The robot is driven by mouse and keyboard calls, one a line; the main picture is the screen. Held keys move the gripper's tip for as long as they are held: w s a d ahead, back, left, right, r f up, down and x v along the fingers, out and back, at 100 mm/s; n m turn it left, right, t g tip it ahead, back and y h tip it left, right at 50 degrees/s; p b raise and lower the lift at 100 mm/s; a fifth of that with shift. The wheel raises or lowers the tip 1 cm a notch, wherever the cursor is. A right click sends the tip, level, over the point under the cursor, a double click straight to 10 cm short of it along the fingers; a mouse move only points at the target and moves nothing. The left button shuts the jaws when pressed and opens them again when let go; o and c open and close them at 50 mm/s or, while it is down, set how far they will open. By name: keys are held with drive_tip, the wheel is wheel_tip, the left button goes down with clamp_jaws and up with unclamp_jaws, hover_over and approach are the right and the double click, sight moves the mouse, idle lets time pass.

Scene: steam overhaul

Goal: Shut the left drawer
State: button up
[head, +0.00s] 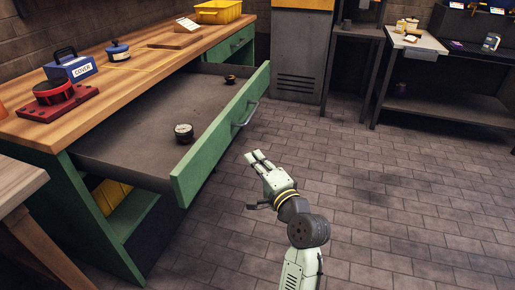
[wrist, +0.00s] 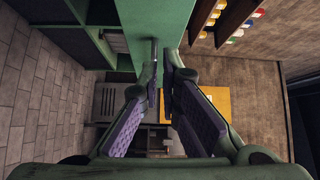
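The left drawer (head: 222,130) of the green workbench is pulled far out. My gripper (head: 254,156) is in front of the drawer front, below and slightly right of the handle in the head view. Its fingers are slightly apart with a narrow gap and nothing clearly held. In the wrist view my gripper (wrist: 162,52) points toward a green panel (wrist: 142,25) at the top. I cannot tell whether it touches the drawer.
The wooden bench top (head: 140,68) holds a blue box (head: 72,67), a red round device (head: 55,92) and a yellow bin (head: 218,11). A second green drawer (head: 236,42) further back is shut. A wooden table corner (head: 18,180) is at left. The brick floor (head: 350,180) at right is clear.

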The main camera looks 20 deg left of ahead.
drive_tip(key=shift+d+f+m, duration=0.3)
drive_tip(key=shift+d+f, duration=0.4)
drive_tip(key=shift+d, duration=0.05)
clamp_jaws()
drive_tip(key=p, duration=0.2)
approach(226, 135)
drive_tip(key=w, duration=0.3)
drive_tip(key=shift+w+a+r+p, duration=0.15)
drive_tip(key=shift+a+p, duration=0.1)
drive_tip(key=shift+a, duration=0.55)
drive_tip(key=shift+w+a+p, duration=0.15)
drive_tip(key=shift+a+p, duration=0.1)
drive_tip(key=shift+a, duration=0.5)
drive_tip(key=shift+a, duration=0.1)
